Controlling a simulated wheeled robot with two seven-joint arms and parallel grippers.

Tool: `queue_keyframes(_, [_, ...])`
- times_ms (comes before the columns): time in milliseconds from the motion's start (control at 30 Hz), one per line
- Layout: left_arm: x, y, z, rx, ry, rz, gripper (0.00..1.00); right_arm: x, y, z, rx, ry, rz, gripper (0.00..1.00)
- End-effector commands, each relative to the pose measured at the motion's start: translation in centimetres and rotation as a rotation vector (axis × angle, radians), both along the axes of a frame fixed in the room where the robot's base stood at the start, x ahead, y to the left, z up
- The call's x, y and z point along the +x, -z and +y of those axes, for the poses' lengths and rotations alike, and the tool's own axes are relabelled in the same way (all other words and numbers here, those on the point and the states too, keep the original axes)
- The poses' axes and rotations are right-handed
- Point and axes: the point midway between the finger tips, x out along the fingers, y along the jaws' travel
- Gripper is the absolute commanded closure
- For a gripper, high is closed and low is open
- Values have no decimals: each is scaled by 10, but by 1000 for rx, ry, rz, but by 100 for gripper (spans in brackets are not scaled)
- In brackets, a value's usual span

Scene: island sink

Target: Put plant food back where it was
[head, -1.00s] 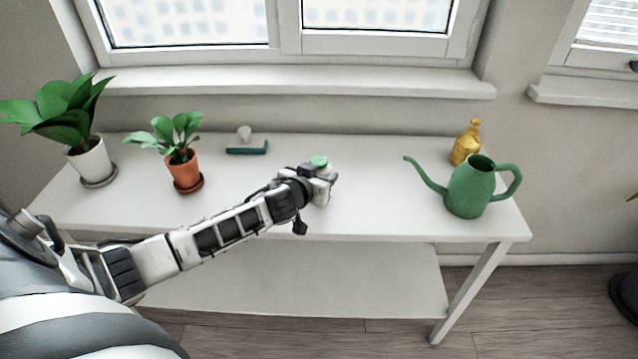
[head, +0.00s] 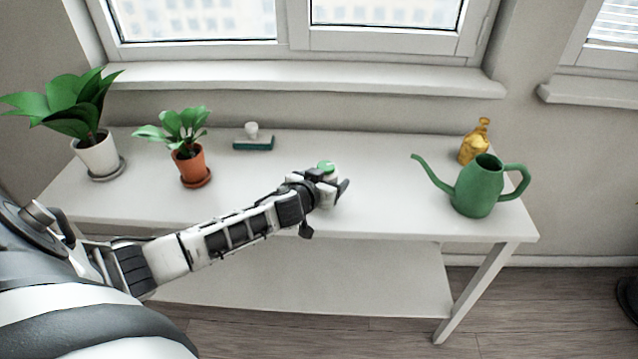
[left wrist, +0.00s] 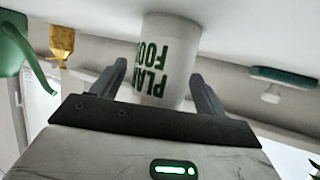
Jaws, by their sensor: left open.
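The plant food container (head: 326,168) is white with a green lid and stands upright near the middle of the white table. In the left wrist view the plant food (left wrist: 168,65) shows its green lettering, upside down. My left gripper (head: 333,186) is at the container, with its body partly hiding it in the head view. In the left wrist view the left gripper (left wrist: 160,74) is open, one finger on each side of the container. A gap shows beside the right-hand finger. My right gripper is not in view.
A green watering can (head: 477,188) and an amber bottle (head: 474,148) stand at the right end. A green-based brush (head: 253,143) lies at the back. Two potted plants, one in terracotta (head: 191,166) and one in white (head: 95,155), stand left. The table (head: 385,190) is clear between container and can.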

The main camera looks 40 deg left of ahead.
Motion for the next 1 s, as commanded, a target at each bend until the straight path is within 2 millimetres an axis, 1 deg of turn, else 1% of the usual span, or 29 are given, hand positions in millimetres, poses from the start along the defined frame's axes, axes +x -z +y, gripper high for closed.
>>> queue_keyframes(167, [-24,-9,-4,-2,1,2,27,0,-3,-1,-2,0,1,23])
queue_keyframes(400, [-72,-29,-12,-2,1,2,27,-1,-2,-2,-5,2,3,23])
queue_keyframes(500, [-88,-36,-14,-1,1,2,27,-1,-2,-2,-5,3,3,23])
queue_keyframes(600, [-100,-41,-16,-1,1,1,27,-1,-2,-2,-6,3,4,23])
queue_keyframes(700, [-107,-44,-17,-1,2,2,27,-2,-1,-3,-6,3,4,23])
queue_keyframes(767, [-114,-37,-24,-4,14,19,27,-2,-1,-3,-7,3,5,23])
queue_keyframes(833, [-131,-19,-42,-9,52,66,27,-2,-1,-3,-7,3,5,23])
queue_keyframes(867, [-141,-8,-54,-12,78,94,27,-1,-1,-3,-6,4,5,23])
queue_keyframes(900, [-157,8,-72,-17,119,134,27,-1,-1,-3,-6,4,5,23])
queue_keyframes(967, [-183,29,-102,-26,186,187,27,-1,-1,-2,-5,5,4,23])
queue_keyframes(1000, [-200,39,-121,-33,230,213,27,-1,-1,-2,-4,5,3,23])
